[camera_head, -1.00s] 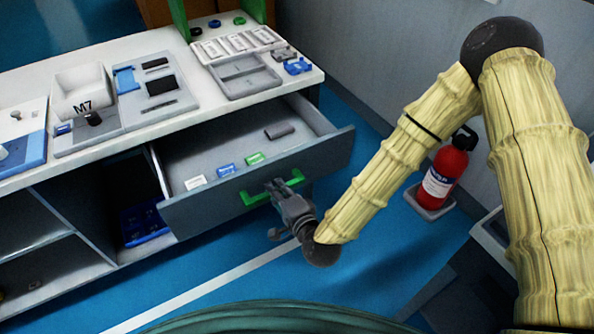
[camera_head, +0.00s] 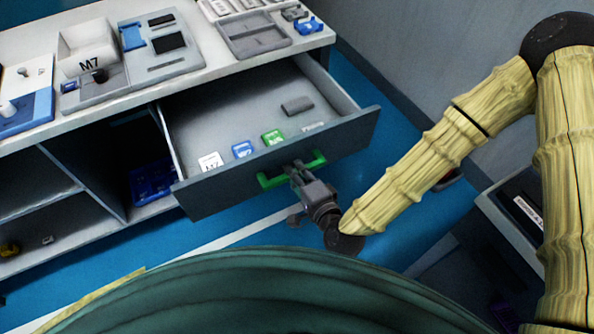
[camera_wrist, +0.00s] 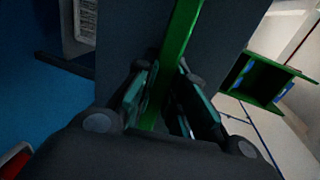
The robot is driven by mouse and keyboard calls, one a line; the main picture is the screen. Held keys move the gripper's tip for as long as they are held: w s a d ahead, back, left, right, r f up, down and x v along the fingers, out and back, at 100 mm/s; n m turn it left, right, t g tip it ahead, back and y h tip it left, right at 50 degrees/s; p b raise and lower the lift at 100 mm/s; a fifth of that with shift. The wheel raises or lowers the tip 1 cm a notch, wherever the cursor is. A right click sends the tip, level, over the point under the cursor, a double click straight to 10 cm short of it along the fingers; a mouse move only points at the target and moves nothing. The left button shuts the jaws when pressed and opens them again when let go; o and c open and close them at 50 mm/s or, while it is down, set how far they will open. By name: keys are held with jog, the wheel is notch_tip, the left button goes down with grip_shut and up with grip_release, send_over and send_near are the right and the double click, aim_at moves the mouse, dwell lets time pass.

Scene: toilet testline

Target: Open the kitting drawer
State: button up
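The kitting drawer (camera_head: 225,185) has a dark grey front and a light grey inside, and it stands far out of the white-topped counter. Its green bar handle (camera_head: 270,181) is on the front face. My gripper (camera_head: 296,170) is at the middle of this handle, outside the drawer. In the wrist view the green handle (camera_wrist: 180,38) runs between the two fingers of my gripper (camera_wrist: 168,95), which are closed in around it. A white, a blue and a green small part, and a grey block (camera_head: 297,106), lie inside the drawer.
The counter top (camera_head: 215,72) holds trays and an M7 bin (camera_head: 88,50). Open shelves with a blue crate (camera_head: 152,182) are left of the drawer. The blue floor in front is partly free. A grey wall is at the right.

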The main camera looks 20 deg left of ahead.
jog(key=o, duration=0.4)
jog(key=shift+c, duration=0.2)
jog(key=v, duration=0.7)
jog(key=shift+s+d, duration=0.2)
